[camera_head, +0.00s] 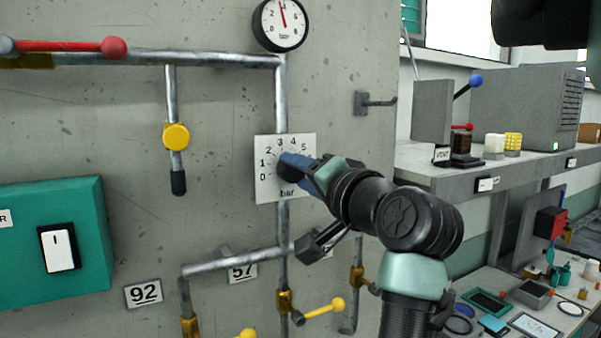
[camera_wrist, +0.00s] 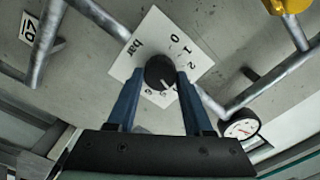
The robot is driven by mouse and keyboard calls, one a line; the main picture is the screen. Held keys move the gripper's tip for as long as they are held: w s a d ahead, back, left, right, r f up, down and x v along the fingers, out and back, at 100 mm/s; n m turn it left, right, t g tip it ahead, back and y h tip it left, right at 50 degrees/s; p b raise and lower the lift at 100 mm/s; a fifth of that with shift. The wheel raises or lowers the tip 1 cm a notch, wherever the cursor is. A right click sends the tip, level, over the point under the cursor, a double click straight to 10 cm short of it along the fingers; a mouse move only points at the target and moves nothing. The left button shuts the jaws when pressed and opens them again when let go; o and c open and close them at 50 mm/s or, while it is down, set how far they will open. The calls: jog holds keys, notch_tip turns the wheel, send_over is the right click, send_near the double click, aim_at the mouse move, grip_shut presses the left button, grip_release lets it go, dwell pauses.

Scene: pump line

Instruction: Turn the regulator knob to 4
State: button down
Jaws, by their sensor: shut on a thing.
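The regulator knob is round and black (camera_wrist: 160,71), in the middle of a white dial plate (camera_head: 265,189) on the concrete wall. My gripper (camera_head: 290,168) is shut on the knob. In the wrist view its two blue fingers (camera_wrist: 158,80) stand on either side of it. A pale pointer mark on the knob points down and slightly right there, on the side between the visible 2 and 5. The fingers hide some numbers, so I cannot tell the exact reading. In the head view 0 to 5 show on the plate, and the fingers cover most of the knob.
A pressure gauge (camera_head: 280,24) above has its red needle nearly upright; it also shows in the wrist view (camera_wrist: 241,126). Pipes (camera_head: 282,100) run above and below the plate. A yellow-handled valve (camera_head: 176,137) and green switch box (camera_head: 60,240) are left. A cluttered bench stands right.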

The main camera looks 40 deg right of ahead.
jog(key=shift+c, duration=1.5)
grip_release()
jog(key=b+v, duration=0.6)
jog(key=v, duration=0.7)
jog(key=shift+d, duration=0.1)
